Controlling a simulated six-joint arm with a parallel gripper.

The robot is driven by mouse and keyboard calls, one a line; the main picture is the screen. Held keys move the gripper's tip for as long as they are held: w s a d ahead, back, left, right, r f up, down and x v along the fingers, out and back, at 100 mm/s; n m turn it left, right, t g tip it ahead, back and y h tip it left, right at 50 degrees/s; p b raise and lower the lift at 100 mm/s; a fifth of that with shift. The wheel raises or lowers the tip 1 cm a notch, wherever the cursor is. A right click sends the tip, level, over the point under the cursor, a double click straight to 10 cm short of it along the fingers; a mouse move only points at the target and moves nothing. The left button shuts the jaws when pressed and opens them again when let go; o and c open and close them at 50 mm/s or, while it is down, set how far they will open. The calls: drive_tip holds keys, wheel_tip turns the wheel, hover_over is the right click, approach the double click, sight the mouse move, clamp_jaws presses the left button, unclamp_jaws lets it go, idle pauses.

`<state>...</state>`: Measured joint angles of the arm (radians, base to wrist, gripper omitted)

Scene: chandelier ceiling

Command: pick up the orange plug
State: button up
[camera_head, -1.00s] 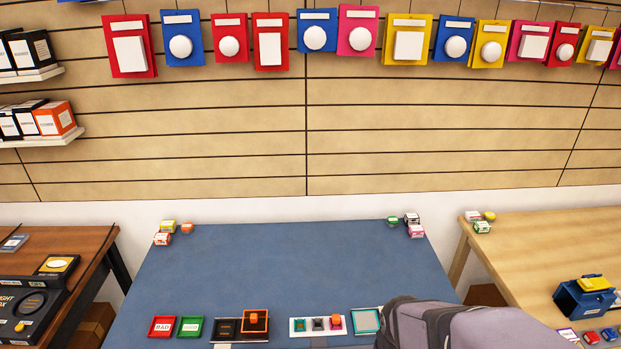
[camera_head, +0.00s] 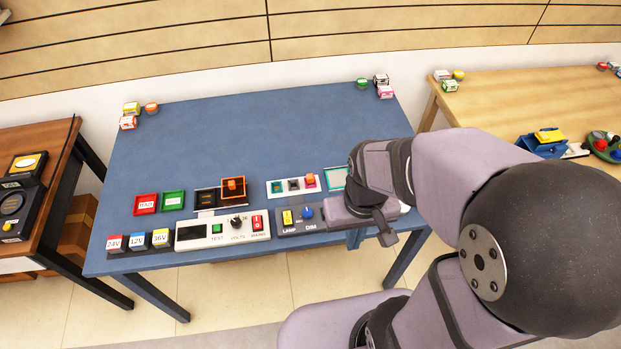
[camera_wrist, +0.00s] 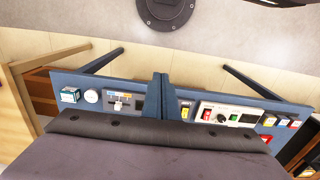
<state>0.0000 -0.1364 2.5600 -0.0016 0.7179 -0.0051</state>
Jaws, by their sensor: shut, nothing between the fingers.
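On the blue table (camera_head: 250,130), a white board (camera_head: 280,194) holds small square sockets. A small orange piece (camera_head: 310,180) stands on its pink socket. Another orange knob-like piece (camera_head: 233,185) sits on an orange-framed square left of the board. I cannot tell which one is the orange plug. My gripper (camera_head: 356,239) is near the table's front edge, to the right of and nearer than both pieces, and apart from them. In the wrist view its fingers (camera_wrist: 161,95) are together and empty. Neither orange piece can be made out clearly there.
A control panel (camera_head: 222,232) and a lamp-and-dimmer box (camera_head: 298,219) lie along the front edge. Red (camera_head: 145,204) and green (camera_head: 173,200) trays and a teal-framed square (camera_head: 336,178) are nearby. The table's middle is clear; small boxes stand at its back corners.

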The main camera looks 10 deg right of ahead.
drive_tip(key=o, duration=1)
drive_tip(key=shift+w, duration=0.1)
drive_tip(key=b, duration=1)
approach(310, 177)
drive_tip(key=shift+s+d+f, duration=0.2)
drive_tip(key=shift+d+f, duration=0.05)
drive_tip(key=shift+w+f, duration=0.2)
drive_tip(key=shift+w, duration=0.05)
drive_tip(key=shift+s+a+f+p, duration=0.1)
drive_tip(key=shift+f+p, duration=0.7)
drive_tip(key=shift+f, duration=1.05)
drive_tip(key=shift+a+f+p, duration=0.1)
drive_tip(key=shift+f+p, duration=0.65)
drive_tip(key=shift+f, duration=1.05)
